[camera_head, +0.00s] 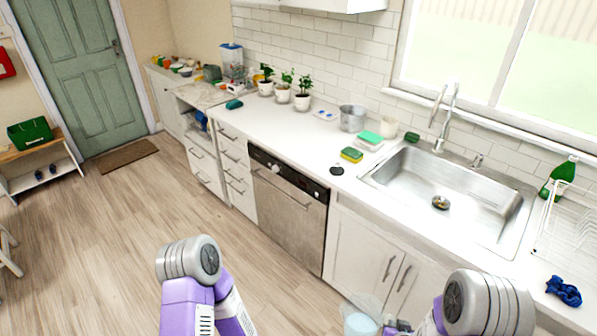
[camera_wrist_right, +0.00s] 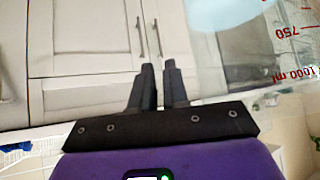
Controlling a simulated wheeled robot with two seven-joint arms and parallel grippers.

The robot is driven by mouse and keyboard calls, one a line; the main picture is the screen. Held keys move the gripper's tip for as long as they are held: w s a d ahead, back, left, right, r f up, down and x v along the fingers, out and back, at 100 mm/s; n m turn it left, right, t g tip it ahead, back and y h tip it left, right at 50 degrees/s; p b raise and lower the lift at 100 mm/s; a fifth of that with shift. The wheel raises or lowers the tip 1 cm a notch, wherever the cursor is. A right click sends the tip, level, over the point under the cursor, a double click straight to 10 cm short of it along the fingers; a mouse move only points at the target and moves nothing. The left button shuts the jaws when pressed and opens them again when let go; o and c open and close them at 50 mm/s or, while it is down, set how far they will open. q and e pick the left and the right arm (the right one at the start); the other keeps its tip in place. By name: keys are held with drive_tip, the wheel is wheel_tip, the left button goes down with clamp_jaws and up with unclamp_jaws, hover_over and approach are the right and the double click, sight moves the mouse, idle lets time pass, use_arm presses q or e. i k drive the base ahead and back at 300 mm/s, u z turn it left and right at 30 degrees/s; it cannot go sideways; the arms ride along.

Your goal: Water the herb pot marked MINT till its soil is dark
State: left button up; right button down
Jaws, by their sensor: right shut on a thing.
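Three white herb pots with green plants stand on the far counter against the tiled wall in the head view: left pot (camera_head: 265,88), middle pot (camera_head: 283,96) and right pot (camera_head: 302,102). Their labels and soil are too small to read, so I cannot tell which is MINT. My right gripper (camera_head: 388,325) is low in front of the cabinets, far from the pots. It is shut on a clear measuring jug (camera_head: 360,318) with pale blue water in it. Red millilitre marks show on the jug (camera_wrist_right: 280,45) in the right wrist view. My left gripper is out of view.
The counter (camera_head: 250,120) has free room before the pots. A steel pot (camera_head: 352,118), sponge (camera_head: 351,155) and sink (camera_head: 440,195) lie to the right. Cabinet doors (camera_head: 365,255) stand behind the jug. A blender (camera_head: 231,62) stands left of the pots.

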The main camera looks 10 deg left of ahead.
sight(282, 91)
drive_tip(key=k, duration=0.35)
drive_tip(key=u, duration=0.8)
drive_tip(key=i, duration=0.6)
drive_tip(key=u, duration=1.1)
drive_tip(key=i, duration=1.05)
drive_tip(key=u, duration=0.45)
drive_tip(key=i, duration=2.2)
drive_tip(key=z, duration=0.7)
drive_tip(key=i, duration=0.7)
drive_tip(key=z, duration=1.55)
drive_tip(key=i, duration=0.65)
drive_tip(key=z, duration=0.55)
